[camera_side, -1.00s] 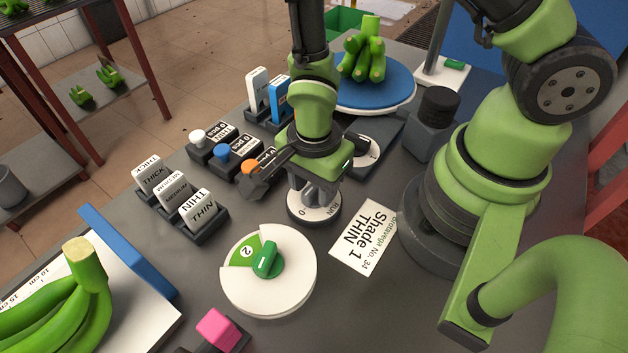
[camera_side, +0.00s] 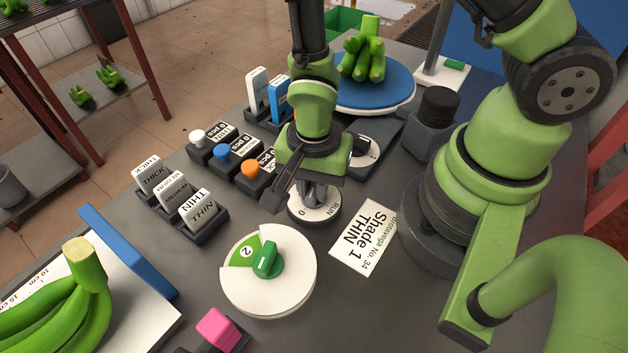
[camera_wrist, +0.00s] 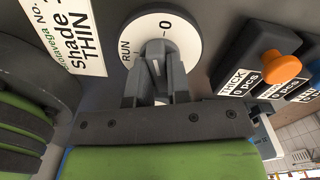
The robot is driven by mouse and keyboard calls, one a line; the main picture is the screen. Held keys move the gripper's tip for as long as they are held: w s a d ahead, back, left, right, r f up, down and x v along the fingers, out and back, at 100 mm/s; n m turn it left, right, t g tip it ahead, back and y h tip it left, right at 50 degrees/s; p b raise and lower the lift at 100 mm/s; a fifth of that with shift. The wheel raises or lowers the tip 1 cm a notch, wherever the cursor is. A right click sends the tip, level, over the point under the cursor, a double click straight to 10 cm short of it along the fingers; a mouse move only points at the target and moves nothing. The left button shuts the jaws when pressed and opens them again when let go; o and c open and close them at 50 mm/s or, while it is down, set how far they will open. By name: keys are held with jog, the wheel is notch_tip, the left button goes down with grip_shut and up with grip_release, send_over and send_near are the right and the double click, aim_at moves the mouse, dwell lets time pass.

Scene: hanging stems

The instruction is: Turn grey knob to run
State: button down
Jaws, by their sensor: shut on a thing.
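The grey knob (camera_wrist: 155,50) sits on a round white dial (camera_wrist: 188,33) marked RUN and 0, which also shows in the side view (camera_side: 328,212). My gripper (camera_wrist: 158,80) is shut on the grey knob, with a finger on each side of it. In the wrist view the white line on the knob shows between the fingers, and the knob's end lies between the RUN and 0 marks; its exact setting is hard to tell. In the side view my gripper (camera_side: 311,195) points down at the dial and hides most of the knob.
A white dial with a green knob (camera_side: 267,259) stands in front. Blocks with white, blue and orange knobs (camera_side: 250,168) stand to the left, beside THICK, MEDIUM and THIN tags (camera_side: 199,210). A Shade 1 THIN card (camera_side: 364,237) lies right of the dial. A blue turntable (camera_side: 385,92) is behind.

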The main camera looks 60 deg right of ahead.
aim_at(314, 186)
jog(key=n, duration=1.4)
dwell(0.7)
jog(key=c, duration=1.1)
grip_release()
jog(key=shift+r, duration=0.1)
notch_tip(314, 186, up, 10)
jog(key=shift+f, duration=0.1)
